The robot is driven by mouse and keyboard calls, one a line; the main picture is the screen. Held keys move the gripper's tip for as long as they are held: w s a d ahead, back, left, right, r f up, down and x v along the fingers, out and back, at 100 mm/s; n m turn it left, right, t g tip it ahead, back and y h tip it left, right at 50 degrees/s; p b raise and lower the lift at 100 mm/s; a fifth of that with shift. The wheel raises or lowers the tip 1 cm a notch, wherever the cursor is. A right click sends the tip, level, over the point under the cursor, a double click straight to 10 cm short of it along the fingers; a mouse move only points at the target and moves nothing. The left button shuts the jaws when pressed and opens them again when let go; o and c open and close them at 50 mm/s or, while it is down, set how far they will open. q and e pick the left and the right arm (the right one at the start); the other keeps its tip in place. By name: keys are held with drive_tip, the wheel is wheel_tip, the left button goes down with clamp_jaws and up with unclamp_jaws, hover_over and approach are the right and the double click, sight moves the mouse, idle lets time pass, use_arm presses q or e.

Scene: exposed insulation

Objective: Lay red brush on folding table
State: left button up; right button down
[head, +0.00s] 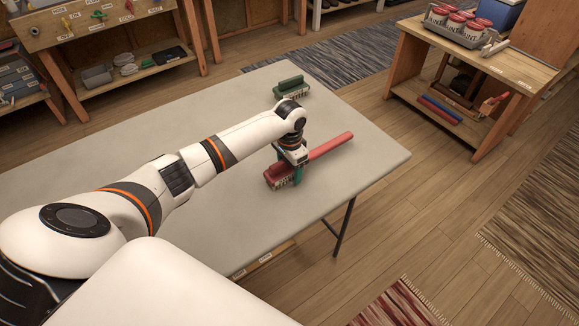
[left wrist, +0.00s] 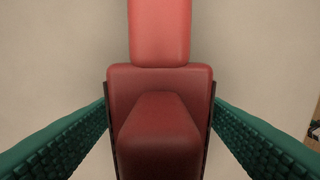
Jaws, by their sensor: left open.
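The red brush (head: 325,146) lies on the grey folding table (head: 230,200), its handle pointing to the upper right. My left gripper (head: 288,176) is right over the brush's head, fingers pointing down. In the left wrist view the red brush (left wrist: 160,85) runs up the middle, between the two green finger pads of my left gripper (left wrist: 160,145). The fingers are open, one on each side of the head, and I cannot tell if either touches it. My right gripper is not in view.
A green brush (head: 290,88) lies farther back on the same table. A wooden bench (head: 475,60) with a tray of red-lidded cans (head: 458,22) stands at the right. The table's near left part is mostly covered by my arm; its right end is clear.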

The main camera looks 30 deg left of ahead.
use_arm(q)
drive_tip(key=shift+r, duration=0.1)
wheel_tip(320, 180, up, 12)
drive_tip(key=shift+r, duration=0.1)
idle(0.4)
idle(0.4)
